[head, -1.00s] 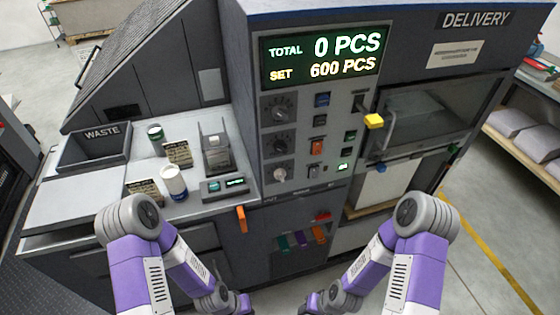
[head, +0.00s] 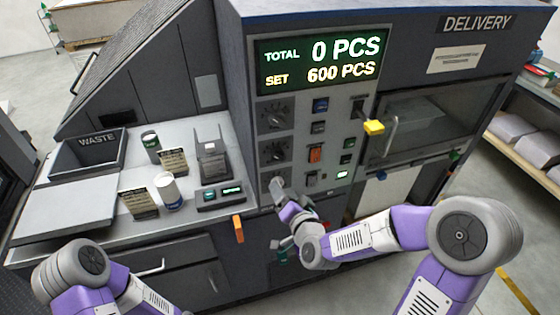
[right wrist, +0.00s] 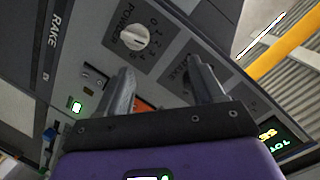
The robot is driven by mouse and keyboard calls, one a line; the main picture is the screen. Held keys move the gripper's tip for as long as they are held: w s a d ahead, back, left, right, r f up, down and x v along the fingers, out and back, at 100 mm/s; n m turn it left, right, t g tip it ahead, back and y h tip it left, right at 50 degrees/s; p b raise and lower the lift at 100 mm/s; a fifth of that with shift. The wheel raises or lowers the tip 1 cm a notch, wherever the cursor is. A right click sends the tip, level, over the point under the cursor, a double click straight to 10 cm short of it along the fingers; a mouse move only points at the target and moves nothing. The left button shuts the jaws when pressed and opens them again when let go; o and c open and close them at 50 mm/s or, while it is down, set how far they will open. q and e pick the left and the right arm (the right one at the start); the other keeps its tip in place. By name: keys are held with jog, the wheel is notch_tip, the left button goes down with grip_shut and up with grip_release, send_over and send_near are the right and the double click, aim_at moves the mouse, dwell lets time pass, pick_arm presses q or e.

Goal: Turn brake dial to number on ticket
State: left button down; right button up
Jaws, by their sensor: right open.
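Three dials are stacked on the grey control panel: a top dial (head: 273,115), a middle dial (head: 273,152) and a pale-knobbed lowest dial (right wrist: 134,36). I cannot read which is the brake dial. My right gripper (head: 277,188) is at the lowest dial and partly hides it. In the right wrist view the open fingers (right wrist: 161,68) are empty, with the pale knob beyond them. A dark dial (right wrist: 184,76) is partly hidden by one finger. Two small printed cards, a rear card (head: 173,162) and a front card (head: 138,204), stand on the counter; their text is unreadable. My left gripper is out of view.
Buttons and switches (head: 315,154) and a yellow-knobbed lever (head: 373,127) are right of the dials. A lit display (head: 322,62) is above. An orange handle (head: 238,229) sticks out below the counter. White (head: 167,188) and green (head: 151,146) containers stand by the cards.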

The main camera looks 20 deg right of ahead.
jog(key=t, duration=0.2)
send_near(280, 158)
jog(key=w, duration=0.2)
jog(key=shift+m+h, duration=0.3)
jog(key=shift+h, duration=0.1)
jog(key=shift+w+a+p, duration=0.15)
jog(key=shift+w+p, duration=0.5)
jog(key=shift+w, duration=1.2)
jog(key=shift+w+a+p, duration=0.2)
jog(key=shift+w+p, duration=0.4)
jog(key=shift+w, duration=1.3)
jog(key=shift+c, duration=0.4)
jog(key=c, duration=1)
